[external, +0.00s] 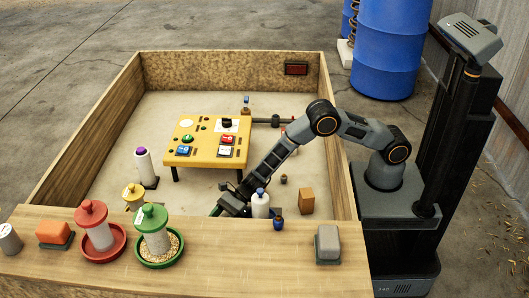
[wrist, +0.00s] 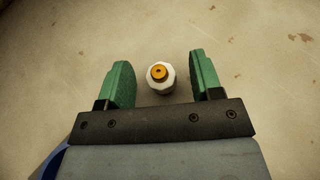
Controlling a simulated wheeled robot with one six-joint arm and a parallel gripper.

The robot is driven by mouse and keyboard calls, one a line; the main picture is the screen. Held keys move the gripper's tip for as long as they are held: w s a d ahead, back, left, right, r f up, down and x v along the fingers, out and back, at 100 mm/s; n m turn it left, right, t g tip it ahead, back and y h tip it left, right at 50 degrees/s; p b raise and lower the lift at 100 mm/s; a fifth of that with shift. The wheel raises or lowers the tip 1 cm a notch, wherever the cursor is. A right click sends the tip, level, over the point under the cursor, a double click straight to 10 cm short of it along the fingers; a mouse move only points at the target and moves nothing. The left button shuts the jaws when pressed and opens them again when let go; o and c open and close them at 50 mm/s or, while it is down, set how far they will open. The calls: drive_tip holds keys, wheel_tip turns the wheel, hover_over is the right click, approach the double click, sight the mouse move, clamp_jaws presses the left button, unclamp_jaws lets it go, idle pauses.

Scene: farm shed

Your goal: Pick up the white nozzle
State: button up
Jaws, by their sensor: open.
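The white nozzle (wrist: 161,84) shows in the wrist view as a small white, faceted piece with an orange-gold top that has a dark hole. It stands on the pale floor of the pen, seen from above. My gripper (wrist: 158,62) is open, with one green finger on each side of the nozzle and a visible gap to both. I cannot tell how far above the floor the fingers are. In the external view my gripper (external: 226,204) is low inside the pen near its front board, and I cannot make out the nozzle there.
A white bottle with a blue cap (external: 260,206) stands just right of my gripper. The wooden front board (external: 205,262) carries red and green feeders (external: 153,233). A yellow table (external: 202,140) stands farther back.

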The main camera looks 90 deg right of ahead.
drive_tip(key=shift+w+a+f, duration=0.1)
drive_tip(key=shift+w+a, duration=0.1)
drive_tip(key=shift+a, duration=0.05)
drive_tip(key=c, duration=1)
